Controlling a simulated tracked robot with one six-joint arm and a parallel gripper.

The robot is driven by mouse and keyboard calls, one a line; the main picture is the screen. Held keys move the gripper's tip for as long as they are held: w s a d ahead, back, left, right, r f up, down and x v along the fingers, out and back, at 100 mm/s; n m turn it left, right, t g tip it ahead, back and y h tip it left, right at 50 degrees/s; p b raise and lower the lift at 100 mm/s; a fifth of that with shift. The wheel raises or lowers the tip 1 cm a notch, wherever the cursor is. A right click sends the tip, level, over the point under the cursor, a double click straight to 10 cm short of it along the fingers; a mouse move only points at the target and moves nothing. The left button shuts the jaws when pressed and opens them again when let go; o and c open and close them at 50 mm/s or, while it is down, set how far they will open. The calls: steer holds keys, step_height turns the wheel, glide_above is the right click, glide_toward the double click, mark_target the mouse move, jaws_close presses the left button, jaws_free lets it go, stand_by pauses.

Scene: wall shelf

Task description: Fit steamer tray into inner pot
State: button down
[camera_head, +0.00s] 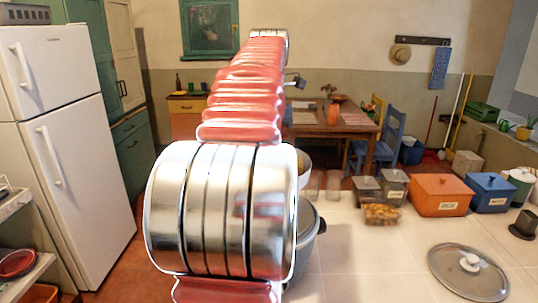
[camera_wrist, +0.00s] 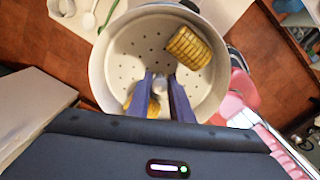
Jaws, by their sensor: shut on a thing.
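The steamer tray (camera_wrist: 125,62) is pale and round with a perforated floor, seen from above in the wrist view. A yellow corn piece (camera_wrist: 188,47) lies in it at upper right, and another sits at lower left, partly behind a finger. My gripper (camera_wrist: 163,80) is shut on the tray's small upright centre post. In the head view my arm hides the gripper and most of the tray. A grey pot (camera_head: 308,240) with a dark side handle shows partly behind my arm on the pale counter. I cannot see into it.
A glass lid (camera_head: 468,272) lies at the counter's front right. Clear food boxes (camera_head: 366,190), an orange box (camera_head: 440,195) and a blue box (camera_head: 490,192) stand farther back. The counter between pot and lid is clear. A white fridge (camera_head: 70,140) stands left.

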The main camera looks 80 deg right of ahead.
step_height(320, 180, down, 7)
stand_by(1.0)
steer(key=shift+f, duration=0.7)
stand_by(3.2)
steer(key=c, duration=1.5)
jaws_free()
step_height(320, 180, up, 14)
steer(key=shift+f, duration=0.15)
